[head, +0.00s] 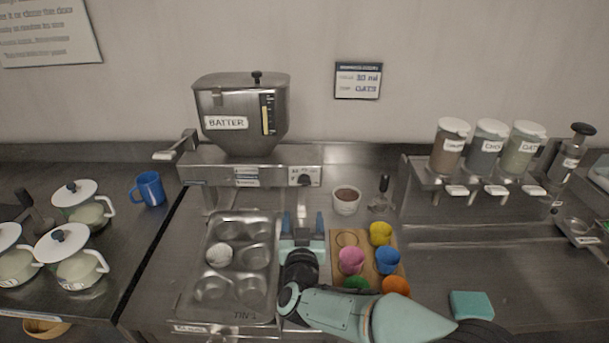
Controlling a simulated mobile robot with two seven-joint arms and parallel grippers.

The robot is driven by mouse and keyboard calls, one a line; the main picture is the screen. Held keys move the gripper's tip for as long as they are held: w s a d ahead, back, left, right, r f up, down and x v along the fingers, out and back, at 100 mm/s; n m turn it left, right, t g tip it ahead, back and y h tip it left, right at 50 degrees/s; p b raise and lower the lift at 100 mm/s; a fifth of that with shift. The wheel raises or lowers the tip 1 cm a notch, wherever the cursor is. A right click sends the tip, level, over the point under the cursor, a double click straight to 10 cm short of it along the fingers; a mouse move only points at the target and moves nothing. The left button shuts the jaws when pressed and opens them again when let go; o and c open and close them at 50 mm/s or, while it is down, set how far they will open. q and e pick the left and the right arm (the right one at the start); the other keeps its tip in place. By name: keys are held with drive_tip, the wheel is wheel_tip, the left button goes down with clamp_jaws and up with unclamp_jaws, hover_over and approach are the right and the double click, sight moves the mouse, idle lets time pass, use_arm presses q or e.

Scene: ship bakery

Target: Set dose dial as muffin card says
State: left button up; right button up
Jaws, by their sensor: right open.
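The dose dial (304,180) is a small dark round knob on the right of the metal front of the batter dispenser (248,110); its setting is too small to read. The muffin card (358,80) hangs on the wall, with a dark header, a line that seems to read 30 ml and a line reading OATS. My right gripper (303,222) is open, with its blue fingertips apart, in front of and below the dial. It seems to hold nothing and is apart from the dial. My left gripper is not in view.
A muffin tin (205,300) with a pale cup in one hollow lies left of my right gripper. A wooden board (338,268) with coloured cups lies to the right. A brown-filled bowl (346,201), labelled jars (487,145), white-lidded pots (75,245) and a blue mug (150,188) stand around.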

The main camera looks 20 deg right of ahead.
sight(304, 184)
drive_tip(key=p+x, duration=0.2)
drive_tip(key=x, duration=1)
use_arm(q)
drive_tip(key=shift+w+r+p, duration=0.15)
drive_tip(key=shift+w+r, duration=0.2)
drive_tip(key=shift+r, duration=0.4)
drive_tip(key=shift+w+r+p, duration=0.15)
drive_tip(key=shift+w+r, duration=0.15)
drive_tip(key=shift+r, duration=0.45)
use_arm(e)
drive_tip(key=shift+w+d, duration=0.15)
drive_tip(key=shift+w, duration=0.55)
drive_tip(key=shift+c, duration=0.3)
drive_tip(key=c, duration=1)
